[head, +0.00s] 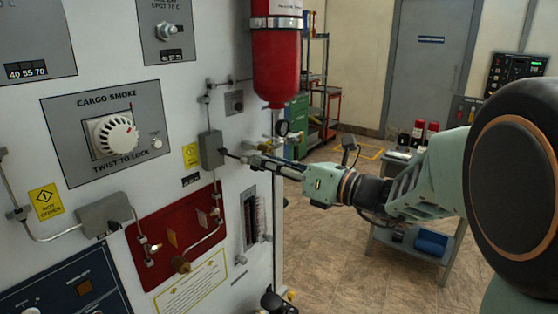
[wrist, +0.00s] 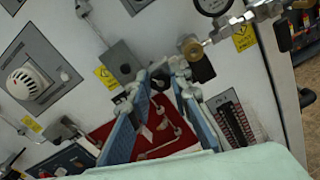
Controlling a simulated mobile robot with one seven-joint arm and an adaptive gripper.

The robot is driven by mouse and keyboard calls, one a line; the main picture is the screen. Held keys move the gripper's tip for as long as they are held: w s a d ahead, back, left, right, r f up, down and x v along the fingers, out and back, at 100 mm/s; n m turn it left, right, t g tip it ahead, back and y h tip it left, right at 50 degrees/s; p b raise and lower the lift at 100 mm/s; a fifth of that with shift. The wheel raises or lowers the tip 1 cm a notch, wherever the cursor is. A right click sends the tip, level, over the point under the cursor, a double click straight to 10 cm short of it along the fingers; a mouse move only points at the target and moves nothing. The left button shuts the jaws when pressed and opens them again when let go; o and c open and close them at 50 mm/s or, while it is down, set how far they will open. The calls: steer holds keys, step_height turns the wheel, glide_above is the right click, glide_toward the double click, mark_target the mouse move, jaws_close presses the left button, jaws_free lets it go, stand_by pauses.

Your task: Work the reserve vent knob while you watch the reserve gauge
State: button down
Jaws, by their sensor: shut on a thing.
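My gripper (head: 244,158) reaches left to the white panel, its tips close to a small grey box (head: 211,150). I cannot tell if this part is the reserve vent knob. A round dial gauge (wrist: 212,5) sits at the top of the wrist view on metal fittings; its reading is not legible. A brass knob (wrist: 190,47) is just above and right of the right fingertip.
A red cylinder (head: 276,60) hangs above my gripper. A red plate (head: 172,235) with pipes and the cargo smoke dial (head: 113,136) are on the panel. A blue-grey cart (head: 410,245) stands behind my arm. Floor (head: 325,255) is open right of the panel.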

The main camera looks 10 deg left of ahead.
steer(key=m+p, duration=0.4)
steer(key=m, duration=0.1)
steer(key=shift+w+d, duration=0.1)
stand_by(0.5)
steer(key=c, duration=1.8)
jaws_free()
steer(key=shift+o, duration=0.2)
steer(key=v, duration=1.2)
